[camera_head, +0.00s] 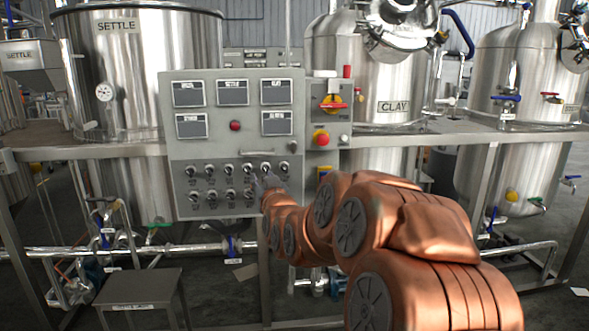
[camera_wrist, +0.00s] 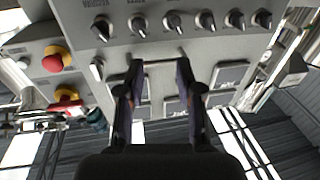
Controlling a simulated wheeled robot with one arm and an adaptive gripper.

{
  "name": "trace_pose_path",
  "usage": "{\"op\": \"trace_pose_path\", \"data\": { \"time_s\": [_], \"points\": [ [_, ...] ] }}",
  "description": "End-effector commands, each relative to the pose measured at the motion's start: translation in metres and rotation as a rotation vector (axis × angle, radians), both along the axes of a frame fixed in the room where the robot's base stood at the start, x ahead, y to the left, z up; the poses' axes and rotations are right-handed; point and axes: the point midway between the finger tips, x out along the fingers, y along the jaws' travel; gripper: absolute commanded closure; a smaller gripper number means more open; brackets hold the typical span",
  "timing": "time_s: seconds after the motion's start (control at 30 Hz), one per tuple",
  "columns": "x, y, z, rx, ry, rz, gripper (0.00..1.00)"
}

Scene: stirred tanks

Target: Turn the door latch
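A grey control panel (camera_head: 212,155) stands ahead, with a small pale latch (camera_head: 293,149) near its right edge, below the lower right screen. The wrist view shows the panel upside down, and what looks like this latch (camera_wrist: 97,68) is left of my fingers. A thin horizontal bar (camera_head: 262,151) lies beside the latch. My gripper (camera_head: 270,181) is in front of the panel's lower right, by the knobs. Whether a fingertip touches the panel cannot be told.
Two rows of black knobs (camera_head: 230,170) stick out below the latch. A red emergency button (camera_head: 321,138) and a red-yellow rotary switch (camera_head: 333,103) are on the box at right. A steel rail (camera_head: 420,139) runs across the tanks. A small table (camera_head: 140,287) stands at lower left.

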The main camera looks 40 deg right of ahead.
Motion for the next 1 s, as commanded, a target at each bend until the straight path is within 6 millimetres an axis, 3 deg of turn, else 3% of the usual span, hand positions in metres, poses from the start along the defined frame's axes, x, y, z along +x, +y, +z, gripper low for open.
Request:
{"op": "trace_pose_path", "data": {
  "time_s": [0.03,0.1,0.3,0.53,1.0],
  "points": [
    [-0.005,-0.019,-0.008,-0.025,-0.057,-0.035,0.65],
    [-0.014,-0.04,0.0,-0.064,-0.133,-0.077,0.65],
    [-0.036,-0.075,0.015,-0.145,-0.27,-0.155,0.65],
    [-0.039,-0.086,0.025,-0.169,-0.311,-0.177,0.65],
    [-0.002,-0.113,0.043,-0.166,-0.307,-0.176,0.65]
  ]
}}
